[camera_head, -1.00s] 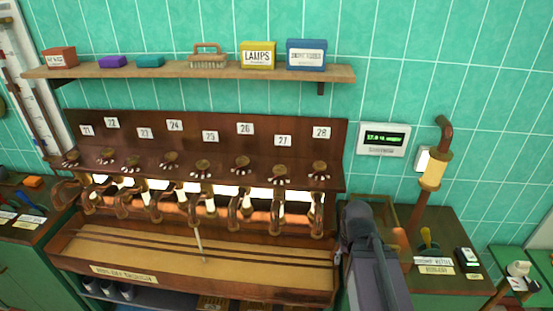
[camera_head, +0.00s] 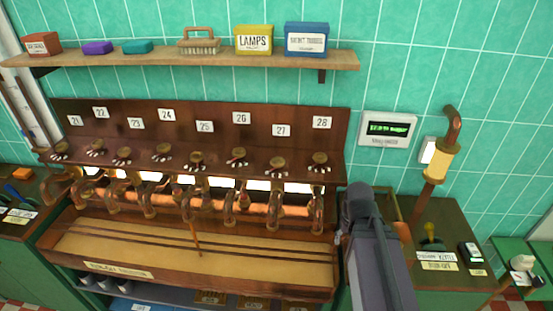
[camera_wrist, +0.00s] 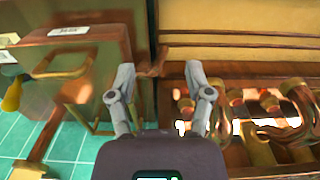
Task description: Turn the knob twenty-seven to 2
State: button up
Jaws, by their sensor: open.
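Knob twenty-seven (camera_head: 277,163) is a round, dark brass knob on the sloping ledge of the wooden rack, below the plate marked 27 (camera_head: 281,130). Small pale marks sit at its front edge; its setting is too small to read. In the wrist view my gripper (camera_wrist: 158,82) is open and empty, its two grey fingers spread apart. It is over the rack's end, with copper pipes to its right; no knob shows clearly there. In the head view my arm stands right of the rack and my fingers cannot be made out.
Knob twenty-eight (camera_head: 319,160) and knob twenty-six (camera_head: 239,157) flank it closely. Curved copper pipes (camera_head: 243,200) hang below, above a long trough (camera_head: 190,270). A shelf (camera_head: 190,60) with boxes runs above. A wall display (camera_head: 388,129) and a copper column (camera_head: 440,165) stand right.

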aim_at(278, 160)
jog(key=shift+o, duration=1.1)
jog(key=shift+w+r, duration=0.15)
jog(key=shift+w, duration=0.05)
jog(key=w+a+r+m+p, duration=0.1)
jog(key=w+a+r+p, duration=0.1)
jog(key=w+p, duration=0.1)
jog(key=w+a+r+m+p, duration=0.1)
jog(key=w+a+r+p, duration=0.1)
jog(key=w, duration=0.4)
jog(key=w+a+r+m+p, duration=0.1)
jog(key=w+a+r+p, duration=0.2)
jog(key=w+a+r, duration=0.1)
jog(key=shift+w+a+r+p, duration=0.15)
jog(key=shift+w+r+p, duration=0.1)
jog(key=shift+w+p, duration=0.15)
jog(key=w+a+r+m+p, duration=0.1)
jog(key=w+a+r+p, duration=0.1)
jog(key=w+a, duration=0.2)
jog(key=w+a+r+m+p, duration=0.1)
jog(key=w+a+r+p, duration=0.2)
jog(key=w+a, duration=0.1)
jog(key=w+a+r+m+p, duration=0.2)
jog(key=w+a, duration=0.2)
jog(key=a, duration=0.2)
jog(key=shift+w+r+p, duration=0.1)
jog(key=shift+r+p, duration=0.25)
jog(key=shift+r, duration=0.05)
jog(key=shift+f, duration=0.25)
jog(key=shift+f+b, duration=3.55)
jog(key=shift+b, duration=0.25)
